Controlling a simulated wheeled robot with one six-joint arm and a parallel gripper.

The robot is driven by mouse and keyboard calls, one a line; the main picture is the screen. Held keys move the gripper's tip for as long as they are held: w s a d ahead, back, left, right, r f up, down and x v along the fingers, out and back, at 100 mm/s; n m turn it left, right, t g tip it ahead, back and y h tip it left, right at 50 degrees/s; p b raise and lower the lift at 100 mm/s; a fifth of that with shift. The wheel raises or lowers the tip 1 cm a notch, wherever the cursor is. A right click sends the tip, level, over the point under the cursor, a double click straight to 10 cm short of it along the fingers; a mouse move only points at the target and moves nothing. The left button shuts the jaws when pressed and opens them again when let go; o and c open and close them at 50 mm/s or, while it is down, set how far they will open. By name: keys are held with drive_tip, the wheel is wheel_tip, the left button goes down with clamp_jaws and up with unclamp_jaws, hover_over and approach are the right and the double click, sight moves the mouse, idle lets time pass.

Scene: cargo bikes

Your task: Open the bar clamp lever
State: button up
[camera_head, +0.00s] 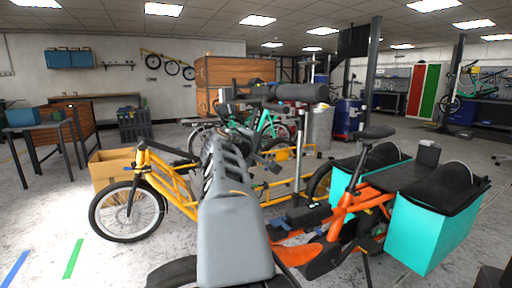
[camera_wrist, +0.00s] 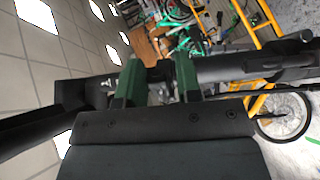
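A dark handlebar assembly (camera_head: 303,92) stands on an upright silver post of the orange cargo bike (camera_head: 345,208) in the head view. In the wrist view the dark bar (camera_wrist: 230,68) crosses behind my fingertips and runs to the right. My gripper (camera_wrist: 158,75) has two green fingers set apart, one on each side of a small dark part near the bar. I cannot tell whether they touch it. The clamp lever cannot be clearly told from the other dark parts. In the head view my gripper (camera_head: 238,96) is hard to separate from the dark bar parts.
A yellow cargo bike (camera_head: 165,180) stands left of the orange one, with a cardboard box (camera_head: 112,167) behind it. Turquoise side boxes (camera_head: 432,225) hang at the orange bike's rear. Bare floor (camera_head: 45,220) lies at the left.

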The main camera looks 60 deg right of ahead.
drive_tip(key=shift+o, duration=1)
drive_tip(key=shift+w+a+r, duration=0.1)
drive_tip(key=shift+a+r, duration=0.1)
drive_tip(key=shift+a, duration=0.05)
drive_tip(key=p+v, duration=0.2)
drive_tip(key=v, duration=1.1)
drive_tip(key=shift+a, duration=0.25)
